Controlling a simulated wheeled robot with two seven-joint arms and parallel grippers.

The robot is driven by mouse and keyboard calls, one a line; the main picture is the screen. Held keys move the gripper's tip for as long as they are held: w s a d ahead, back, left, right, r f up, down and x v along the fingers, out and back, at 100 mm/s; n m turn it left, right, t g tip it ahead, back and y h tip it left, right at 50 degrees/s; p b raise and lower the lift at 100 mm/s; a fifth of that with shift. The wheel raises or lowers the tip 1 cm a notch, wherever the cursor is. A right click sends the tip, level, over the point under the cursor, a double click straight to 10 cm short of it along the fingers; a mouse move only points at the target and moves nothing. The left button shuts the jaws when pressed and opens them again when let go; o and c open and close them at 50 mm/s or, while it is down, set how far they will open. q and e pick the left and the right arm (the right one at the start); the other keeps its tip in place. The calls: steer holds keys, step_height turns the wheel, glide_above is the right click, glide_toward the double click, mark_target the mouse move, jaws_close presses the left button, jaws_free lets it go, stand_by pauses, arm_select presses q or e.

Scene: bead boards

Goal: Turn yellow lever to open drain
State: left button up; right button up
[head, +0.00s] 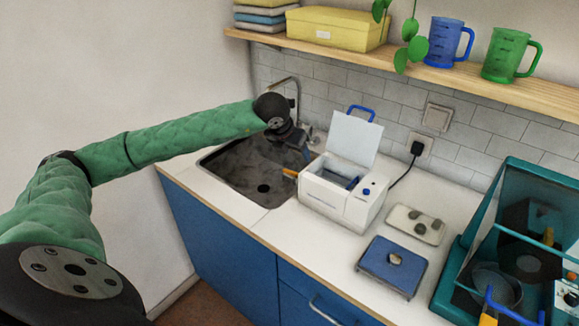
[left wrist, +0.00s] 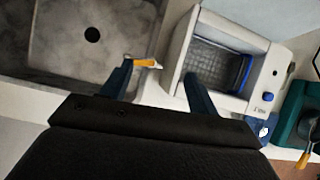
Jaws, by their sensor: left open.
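The yellow lever (head: 290,172) sticks out low from the left side of the white cleaning bath (head: 335,205), toward the sink. In the left wrist view the lever (left wrist: 146,63) lies near the tip of the left-hand finger, and part of the bath (left wrist: 225,35) lies beyond the other finger. My left gripper (head: 298,154) is open just above the lever at the bath's left side. Its two blue fingers are apart in the left wrist view (left wrist: 157,75), with nothing held between them. I cannot tell whether a finger touches the lever. My right gripper is not in view.
The dark sink (head: 245,175) with its faucet (head: 290,85) lies left of the bath. The bath's lid (head: 352,138) stands up. A blue slab (head: 380,278), a pale tray with stones (head: 400,228) and a teal cabinet (head: 452,262) stand to the right. A shelf (head: 400,65) runs above.

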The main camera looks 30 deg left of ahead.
mark_target(290, 171)
arm_select(q)
steer(key=shift+n+g+y, duration=0.6)
steer(key=shift+n, duration=0.2)
steer(key=shift+w+a+f+p, duration=0.15)
steer(key=shift+a+f+p, duration=0.3)
steer(key=shift+f, duration=0.9)
steer(key=shift+w+a+f+p, duration=0.2)
steer(key=shift+a+f+p, duration=0.3)
steer(key=shift+f, duration=0.8)
steer(key=shift+w+a+f+p, duration=0.2)
steer(key=shift+f+p, duration=0.4)
steer(key=shift+f, duration=0.75)
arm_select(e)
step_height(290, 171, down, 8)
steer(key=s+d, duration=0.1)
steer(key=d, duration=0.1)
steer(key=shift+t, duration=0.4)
arm_select(q)
steer(key=c, duration=0.7)
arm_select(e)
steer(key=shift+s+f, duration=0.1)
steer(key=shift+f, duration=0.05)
